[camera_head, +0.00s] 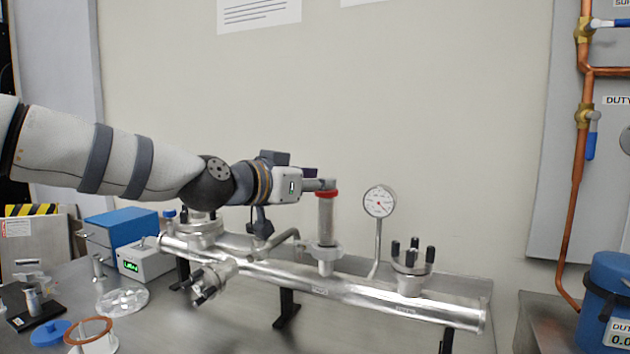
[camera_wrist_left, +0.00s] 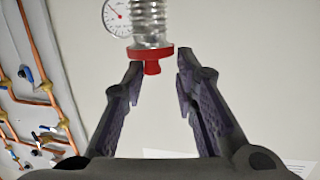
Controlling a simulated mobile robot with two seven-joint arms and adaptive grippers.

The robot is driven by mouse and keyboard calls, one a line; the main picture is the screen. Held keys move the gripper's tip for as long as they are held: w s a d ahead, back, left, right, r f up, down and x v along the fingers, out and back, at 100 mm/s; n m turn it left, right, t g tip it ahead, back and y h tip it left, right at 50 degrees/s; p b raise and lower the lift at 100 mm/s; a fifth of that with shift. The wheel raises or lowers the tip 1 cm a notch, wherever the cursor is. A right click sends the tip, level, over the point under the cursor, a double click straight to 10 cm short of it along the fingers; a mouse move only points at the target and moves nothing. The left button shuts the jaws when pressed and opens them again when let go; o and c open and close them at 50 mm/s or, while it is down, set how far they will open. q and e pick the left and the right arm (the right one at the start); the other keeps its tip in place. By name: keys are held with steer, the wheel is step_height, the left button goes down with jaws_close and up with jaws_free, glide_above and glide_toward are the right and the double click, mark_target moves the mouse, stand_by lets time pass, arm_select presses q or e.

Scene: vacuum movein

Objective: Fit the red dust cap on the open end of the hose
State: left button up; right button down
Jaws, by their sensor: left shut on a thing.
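The red dust cap (camera_head: 328,193) is at the top end of the upright hose (camera_head: 326,222), whose lower end meets a flange on the steel manifold. In the left wrist view the red cap (camera_wrist_left: 150,54) lies across the end of the ribbed hose (camera_wrist_left: 150,20), in line with it, with its small knob toward my palm. I see no clear gap between cap and hose, but cannot tell how firmly it is seated. My left gripper (camera_head: 322,184) reaches in from the left and is shut on the cap, its fingertips (camera_wrist_left: 160,66) on either side. My right gripper is out of view.
The steel manifold (camera_head: 350,289) runs across the bench. A pressure gauge (camera_head: 379,202) and a clamped port (camera_head: 411,270) stand right of the hose. A blue box (camera_head: 122,228), a blue disc (camera_head: 50,333) and an orange ring (camera_head: 92,328) are on the left.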

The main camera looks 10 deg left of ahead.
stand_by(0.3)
arm_select(q)
steer(key=o, duration=0.8)
steer(key=v, duration=0.7)
steer(key=shift+s+a, duration=0.1)
steer(key=shift+s, duration=0.1)
